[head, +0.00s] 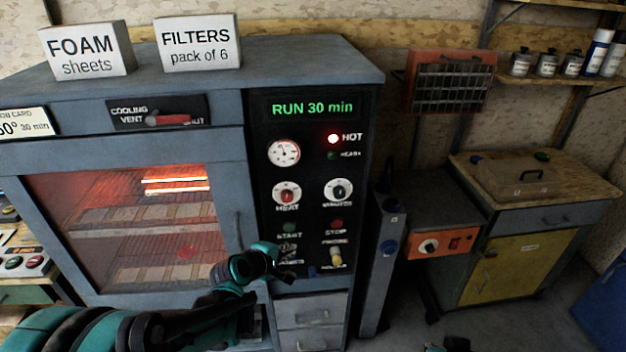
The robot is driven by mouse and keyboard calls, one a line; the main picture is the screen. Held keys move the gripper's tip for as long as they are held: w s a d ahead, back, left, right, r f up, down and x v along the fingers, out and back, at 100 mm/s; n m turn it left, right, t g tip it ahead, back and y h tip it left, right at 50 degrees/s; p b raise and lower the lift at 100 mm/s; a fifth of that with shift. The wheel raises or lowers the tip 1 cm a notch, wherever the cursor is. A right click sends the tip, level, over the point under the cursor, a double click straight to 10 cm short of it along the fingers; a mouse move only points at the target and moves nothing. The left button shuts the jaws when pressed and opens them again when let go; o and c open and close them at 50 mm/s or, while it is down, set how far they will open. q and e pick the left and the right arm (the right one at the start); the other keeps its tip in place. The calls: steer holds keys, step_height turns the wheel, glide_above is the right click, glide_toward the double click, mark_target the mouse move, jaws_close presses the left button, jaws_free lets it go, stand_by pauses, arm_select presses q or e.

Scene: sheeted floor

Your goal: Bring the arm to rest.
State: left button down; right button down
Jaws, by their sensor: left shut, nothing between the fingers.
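My left arm comes in from the lower left, teal and black. Its gripper (287,270) is shut and empty, in front of the lower part of the oven's control panel (262,214). It hides part of the lower switches; I cannot tell whether it touches the panel. The grey oven (340,62) has its door shut, with glowing heater bars and racks of flat pieces behind the window (100,222). The display (312,107) reads "RUN 30 min" and the red HOT lamp (333,139) is lit. My right gripper does not show; only a small dark and teal part is at the bottom edge.
A FOAM sheets box (87,52) and a FILTERS box (198,44) stand on the oven. To the right are a grey post (382,270), a bench unit with an orange panel (440,244) and a yellow-doored cabinet (500,270). Open floor (500,330) lies at the lower right.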

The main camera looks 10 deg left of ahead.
arm_select(q)
steer(key=s+r+m+g+y, duration=0.1)
steer(key=s+m+g, duration=0.1)
steer(key=s+m, duration=0.6)
steer(key=s+r+m+g+y, duration=0.1)
steer(key=s+m, duration=0.6)
steer(key=s, duration=0.8)
steer(key=shift+s+a+r+m+g+y, duration=0.2)
steer(key=shift+s+m+g+y, duration=0.25)
steer(key=shift+y, duration=0.35)
